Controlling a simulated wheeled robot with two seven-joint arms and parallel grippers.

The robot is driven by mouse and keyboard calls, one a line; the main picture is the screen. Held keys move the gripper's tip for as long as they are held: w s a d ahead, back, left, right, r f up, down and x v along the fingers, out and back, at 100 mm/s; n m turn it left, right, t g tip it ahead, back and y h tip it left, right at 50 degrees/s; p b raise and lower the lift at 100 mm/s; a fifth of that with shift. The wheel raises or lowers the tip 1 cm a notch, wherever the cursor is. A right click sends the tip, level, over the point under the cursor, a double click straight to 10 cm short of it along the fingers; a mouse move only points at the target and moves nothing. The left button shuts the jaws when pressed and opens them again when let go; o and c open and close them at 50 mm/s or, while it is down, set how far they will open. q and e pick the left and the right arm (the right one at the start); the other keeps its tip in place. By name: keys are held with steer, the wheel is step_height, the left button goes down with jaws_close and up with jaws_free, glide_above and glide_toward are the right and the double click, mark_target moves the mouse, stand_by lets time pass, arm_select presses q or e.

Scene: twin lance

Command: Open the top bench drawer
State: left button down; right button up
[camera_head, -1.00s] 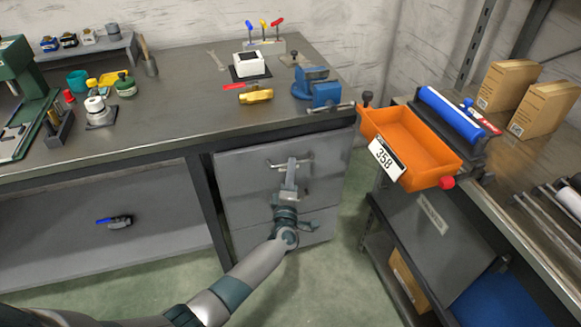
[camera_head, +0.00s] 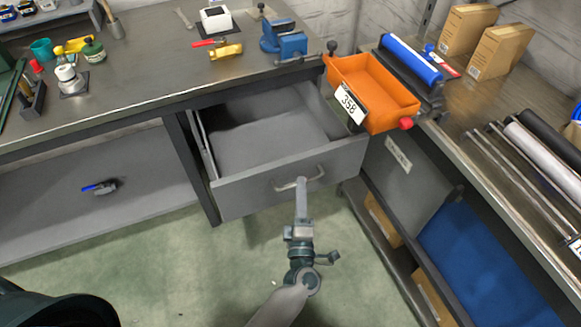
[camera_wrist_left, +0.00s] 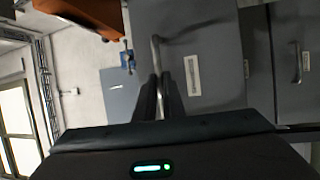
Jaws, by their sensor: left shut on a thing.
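The top bench drawer (camera_head: 295,175) is grey and stands pulled out from under the bench top in the head view. Its inside looks empty. Its bar handle (camera_head: 283,187) is on the front face. My left gripper (camera_head: 301,186) is shut on the handle. In the left wrist view the handle (camera_wrist_left: 157,50) runs between the two dark fingers of the left gripper (camera_wrist_left: 160,97). The right gripper is not in view.
An orange bin (camera_head: 385,88) marked 358 sits at the edge of the right bench (camera_head: 462,138), close to the drawer's right corner. A blue vise (camera_head: 285,40) is on the bench top. Green floor (camera_head: 215,265) before the drawer is clear.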

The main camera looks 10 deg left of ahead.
arm_select(q)
steer(key=shift+s+d, duration=0.7)
steer(key=shift+s, duration=0.3)
steer(key=c, duration=1.8)
jaws_free()
steer(key=shift+c, duration=0.2)
